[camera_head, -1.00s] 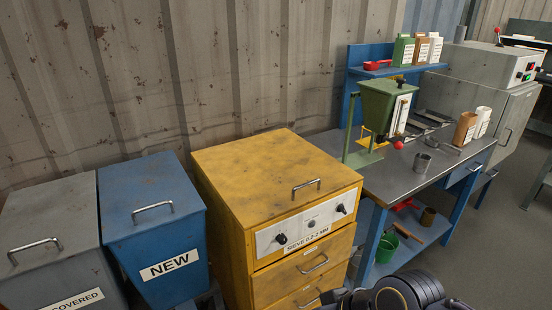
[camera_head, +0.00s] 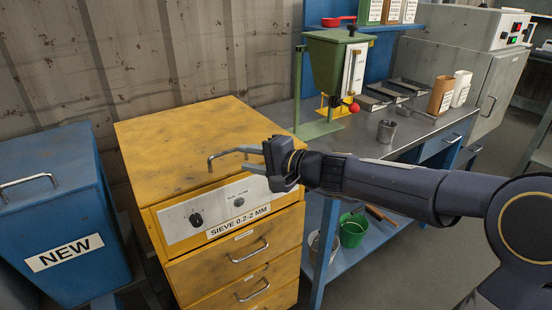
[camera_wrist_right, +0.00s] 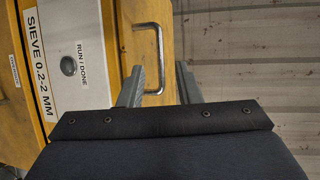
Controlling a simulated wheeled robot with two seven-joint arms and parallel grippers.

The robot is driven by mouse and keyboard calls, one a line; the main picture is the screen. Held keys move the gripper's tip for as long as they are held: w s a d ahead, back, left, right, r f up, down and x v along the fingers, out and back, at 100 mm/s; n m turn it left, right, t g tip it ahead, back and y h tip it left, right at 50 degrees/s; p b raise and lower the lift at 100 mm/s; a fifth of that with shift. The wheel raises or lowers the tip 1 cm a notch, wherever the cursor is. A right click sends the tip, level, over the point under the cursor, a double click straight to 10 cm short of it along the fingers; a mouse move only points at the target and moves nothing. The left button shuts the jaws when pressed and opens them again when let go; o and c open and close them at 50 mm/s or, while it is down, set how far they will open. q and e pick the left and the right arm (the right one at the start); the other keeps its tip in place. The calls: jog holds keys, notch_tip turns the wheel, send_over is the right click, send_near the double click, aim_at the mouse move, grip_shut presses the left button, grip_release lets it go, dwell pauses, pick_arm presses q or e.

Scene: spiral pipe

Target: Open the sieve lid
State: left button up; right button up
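The yellow sieve cabinet labelled "SIEVE 0.2-2 MM" (camera_head: 170,218) stands in the middle of the head view. Its yellow lid (camera_head: 175,140) lies flat and closed on top. A grey metal bar handle (camera_head: 222,153) sits near the lid's front edge; it also shows in the right wrist view (camera_wrist_right: 140,25). My right gripper (camera_head: 248,160) is at the right end of the handle. In the wrist view its two fingers (camera_wrist_right: 159,70) are apart, with the handle bar seen between them. Contact with the handle cannot be told. My left gripper is not in view.
A blue bin labelled "NEW" (camera_head: 70,220) stands left of the cabinet. On the right, a workbench (camera_head: 425,128) holds a green hopper (camera_head: 325,65), a metal cup (camera_head: 386,131) and bottles. A corrugated wall (camera_head: 150,50) rises behind the cabinet.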

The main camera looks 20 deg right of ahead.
aim_at(230, 153)
jog(key=shift+m, duration=0.3)
jog(key=x, duration=0.5)
jog(key=w+d+x, duration=0.1)
jog(key=x, duration=0.2)
jog(key=shift+w+f+p, duration=0.1)
jog(key=shift+p, duration=0.2)
jog(key=shift+c, duration=0.3)
grip_shut()
